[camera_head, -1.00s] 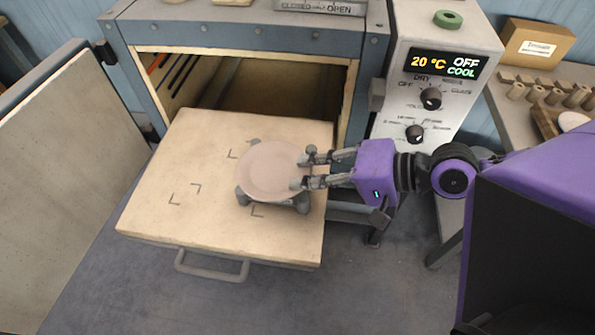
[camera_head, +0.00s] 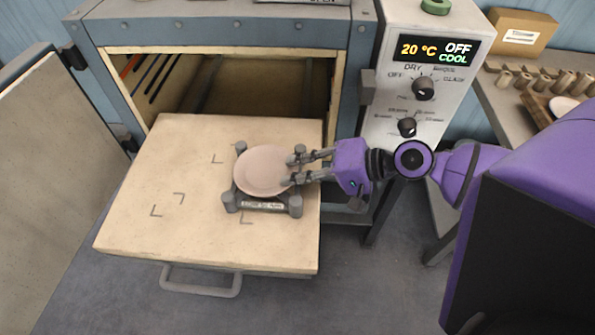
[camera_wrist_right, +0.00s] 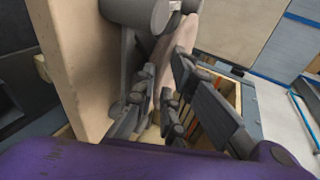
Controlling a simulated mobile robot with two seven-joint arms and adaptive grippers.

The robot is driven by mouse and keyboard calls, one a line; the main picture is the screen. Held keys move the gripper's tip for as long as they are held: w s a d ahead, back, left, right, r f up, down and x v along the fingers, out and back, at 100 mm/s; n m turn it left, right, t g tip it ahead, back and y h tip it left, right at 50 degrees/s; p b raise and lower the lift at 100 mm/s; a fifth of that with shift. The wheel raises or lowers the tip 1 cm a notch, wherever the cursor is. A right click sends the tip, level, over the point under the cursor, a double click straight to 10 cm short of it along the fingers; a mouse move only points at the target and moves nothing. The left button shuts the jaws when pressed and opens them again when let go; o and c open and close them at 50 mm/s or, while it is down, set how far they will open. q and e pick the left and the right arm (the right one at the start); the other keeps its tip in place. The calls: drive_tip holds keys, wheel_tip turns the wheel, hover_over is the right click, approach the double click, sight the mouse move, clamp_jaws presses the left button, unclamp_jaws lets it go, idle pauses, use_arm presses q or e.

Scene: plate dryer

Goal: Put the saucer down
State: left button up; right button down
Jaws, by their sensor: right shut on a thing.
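The saucer (camera_head: 261,171) is a round, plain pinkish plate. In the head view it lies nearly level over a dark grey stand (camera_head: 262,206) with corner posts, between the posts as seen from above. I cannot tell whether it touches the stand. My right gripper (camera_head: 291,170) comes in from the right and is shut on the saucer's right rim. In the right wrist view the saucer (camera_wrist_right: 184,38) shows nearly edge-on between the fingers (camera_wrist_right: 168,100). My left gripper is not in view.
The stand is on a pale pulled-out shelf (camera_head: 160,180) with corner marks and a front handle (camera_head: 201,288). The open dryer (camera_head: 220,32) is behind, its door (camera_head: 50,170) at left. The control panel (camera_head: 425,75) reads 20 °C, OFF, COOL. A side bench at right holds a box (camera_head: 522,37).

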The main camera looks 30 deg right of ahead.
drive_tip(key=c, duration=2.2)
unclamp_jaws()
drive_tip(key=shift+f, duration=0.1)
drive_tip(key=o, duration=0.4)
